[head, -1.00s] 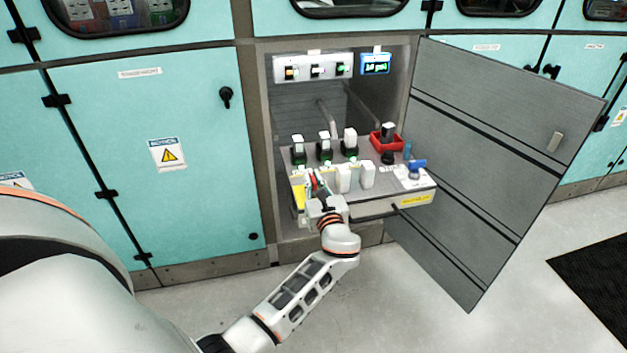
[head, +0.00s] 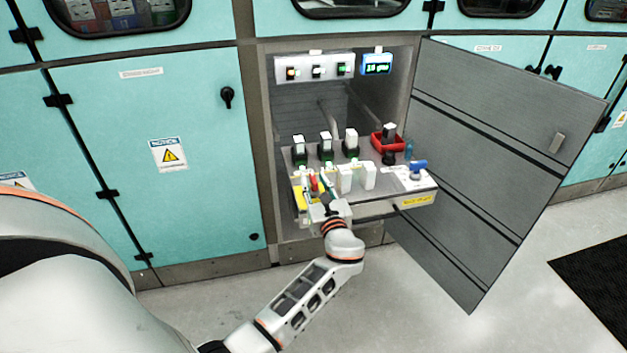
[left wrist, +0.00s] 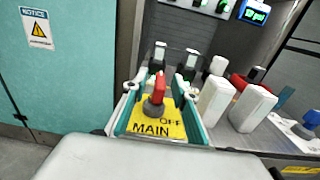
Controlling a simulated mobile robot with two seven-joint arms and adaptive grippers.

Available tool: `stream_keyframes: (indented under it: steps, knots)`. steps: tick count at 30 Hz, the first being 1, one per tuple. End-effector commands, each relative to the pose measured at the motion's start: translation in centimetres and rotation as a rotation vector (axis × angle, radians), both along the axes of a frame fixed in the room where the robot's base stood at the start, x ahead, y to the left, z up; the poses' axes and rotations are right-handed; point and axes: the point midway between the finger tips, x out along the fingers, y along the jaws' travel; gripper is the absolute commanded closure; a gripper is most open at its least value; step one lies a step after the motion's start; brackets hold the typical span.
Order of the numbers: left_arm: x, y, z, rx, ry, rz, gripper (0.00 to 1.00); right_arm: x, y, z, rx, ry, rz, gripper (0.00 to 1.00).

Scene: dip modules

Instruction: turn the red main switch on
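The red main switch (left wrist: 159,88) stands up from a grey round base on a yellow plate (left wrist: 150,129) lettered MAIN and OFF. In the head view the red switch (head: 314,184) is at the left front of the pulled-out panel. My left gripper (left wrist: 160,100) is open, with one teal-lined finger on each side of the switch. A gap shows between the switch and both fingers. In the head view my left gripper (head: 317,188) reaches over the panel's front edge. The right gripper is not in view.
White blocks (left wrist: 253,107) stand close to the right finger. Black switches with white tops (head: 325,147), a red-framed switch (head: 388,139) and a blue handle (head: 417,164) share the panel. The open cabinet door (head: 500,150) stands to the right. A blue display (head: 377,64) hangs above.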

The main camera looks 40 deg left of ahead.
Motion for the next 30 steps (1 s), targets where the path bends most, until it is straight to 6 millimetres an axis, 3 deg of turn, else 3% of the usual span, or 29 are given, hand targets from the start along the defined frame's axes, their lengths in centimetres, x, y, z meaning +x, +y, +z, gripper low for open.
stream_keyframes:
  steps: [15, 30]
  knots:
    - [-6.1, -7.3, -0.1, -0.003, 0.001, 0.000, 0.72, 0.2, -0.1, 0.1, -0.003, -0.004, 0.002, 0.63]
    - [-6.9, -8.2, 0.0, -0.001, 0.001, 0.001, 0.72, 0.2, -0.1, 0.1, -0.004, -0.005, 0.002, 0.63]
